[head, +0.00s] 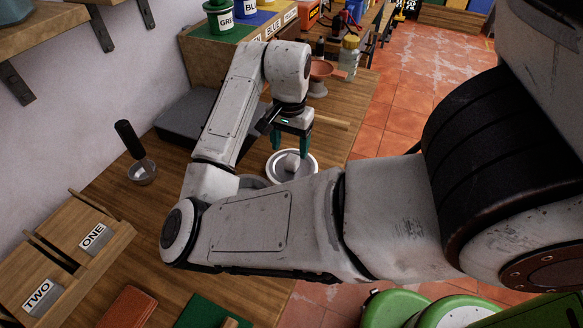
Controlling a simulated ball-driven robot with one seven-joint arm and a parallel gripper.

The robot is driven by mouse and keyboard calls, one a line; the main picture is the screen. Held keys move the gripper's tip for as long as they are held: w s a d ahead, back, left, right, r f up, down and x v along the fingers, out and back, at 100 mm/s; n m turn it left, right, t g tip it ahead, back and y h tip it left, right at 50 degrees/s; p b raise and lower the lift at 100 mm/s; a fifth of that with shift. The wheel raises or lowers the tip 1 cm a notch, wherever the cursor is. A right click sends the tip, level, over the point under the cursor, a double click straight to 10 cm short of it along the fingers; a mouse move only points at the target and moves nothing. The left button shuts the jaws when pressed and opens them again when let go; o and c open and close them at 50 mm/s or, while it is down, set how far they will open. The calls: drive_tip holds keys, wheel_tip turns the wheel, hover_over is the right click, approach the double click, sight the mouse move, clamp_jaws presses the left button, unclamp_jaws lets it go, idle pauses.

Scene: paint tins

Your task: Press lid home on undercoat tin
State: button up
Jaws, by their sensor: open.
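A round tin (311,168) with a pale metal rim stands on the wooden bench, seen from above, and I take it for the undercoat tin. A pale, blocky piece (291,161) shows at the middle of its top. I cannot tell whether this is part of the lid, nor how the lid sits in the rim. My gripper (291,153) points down over the tin with its two green fingers apart. The fingertips are close to the pale piece, but contact cannot be made out. My forearm hides the tin's near side and the bench in front.
Wooden holders marked ONE (93,237) and TWO (38,293) stand at left. A small bowl with a black-handled tool (130,142) is behind them. A wooden box (195,62) with labelled tins, a plunger-like tool (319,75) and a jar (349,58) stand at the back.

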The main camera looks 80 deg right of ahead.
sight(292, 158)
drive_tip(key=shift+s+a+f, duration=0.1)
drive_tip(key=shift+s+f, duration=0.05)
drive_tip(key=shift+f, duration=1.05)
drive_tip(key=shift+s+a+f, duration=0.1)
drive_tip(key=shift+f, duration=1.05)
drive_tip(key=shift+c, duration=0.5)
drive_tip(key=c, duration=1)
drive_tip(key=shift+o, duration=0.2)
drive_tip(key=shift+r, duration=0.15)
drive_tip(key=shift+d+r, duration=0.1)
drive_tip(key=shift+r, duration=0.5)
drive_tip(key=s+a+r+p, duration=0.2)
drive_tip(key=s+a+r, duration=0.4)
drive_tip(key=a+r, duration=0.5)
drive_tip(key=shift+s+a+r, duration=0.3)
drive_tip(key=shift+a, duration=0.45)
